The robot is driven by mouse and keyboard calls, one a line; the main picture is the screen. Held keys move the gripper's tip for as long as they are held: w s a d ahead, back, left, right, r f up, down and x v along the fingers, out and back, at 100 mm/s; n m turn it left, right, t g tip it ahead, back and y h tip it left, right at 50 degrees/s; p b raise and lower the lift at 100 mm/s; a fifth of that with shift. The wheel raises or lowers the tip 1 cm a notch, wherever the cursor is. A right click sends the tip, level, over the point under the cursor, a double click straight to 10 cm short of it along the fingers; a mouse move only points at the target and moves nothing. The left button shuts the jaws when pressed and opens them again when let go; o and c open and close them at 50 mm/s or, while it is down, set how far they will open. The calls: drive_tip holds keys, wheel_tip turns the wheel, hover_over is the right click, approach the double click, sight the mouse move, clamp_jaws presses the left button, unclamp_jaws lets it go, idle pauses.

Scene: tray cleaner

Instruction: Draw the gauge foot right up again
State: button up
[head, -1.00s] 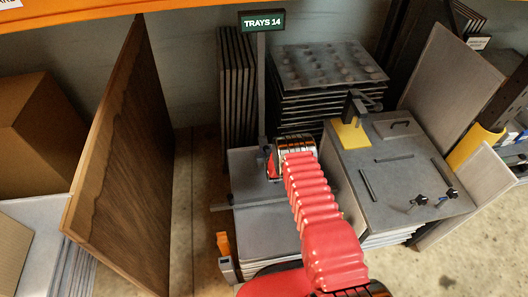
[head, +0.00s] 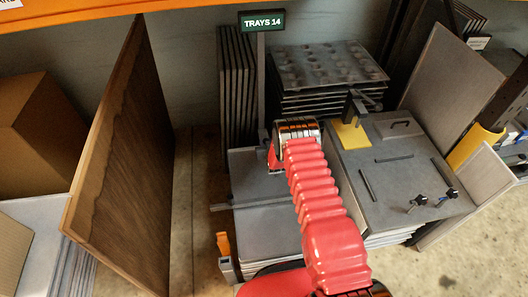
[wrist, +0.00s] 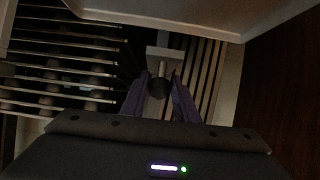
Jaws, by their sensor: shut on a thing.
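The gauge post (head: 261,80) stands upright beside the low grey tray stack (head: 265,230) and carries a green sign reading TRAYS 14. A thin grey bar (head: 240,205) lies across above the stack and juts out at its left; I cannot tell whether it is the gauge foot or whether it touches the top tray. My gripper (wrist: 158,100) is by the post, shut on a dark round knob (wrist: 157,88). In the wrist view the knob sits between the two fingers, in front of a light grey piece. In the head view my arm hides the fingertips and knob.
A tall wooden board (head: 130,165) stands at the left. A grey bench (head: 400,170) with a yellow block (head: 350,135) and small fittings is close at the right. Stacked trays (head: 325,75) stand behind. Bare floor shows left of the low stack.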

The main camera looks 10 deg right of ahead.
drive_tip(key=shift+r, duration=0.6)
drive_tip(key=shift+w+r, duration=0.1)
drive_tip(key=shift+r, duration=5.1)
wheel_tip(320, 180, up, 10)
wheel_tip(320, 180, up, 10)
idle(0.5)
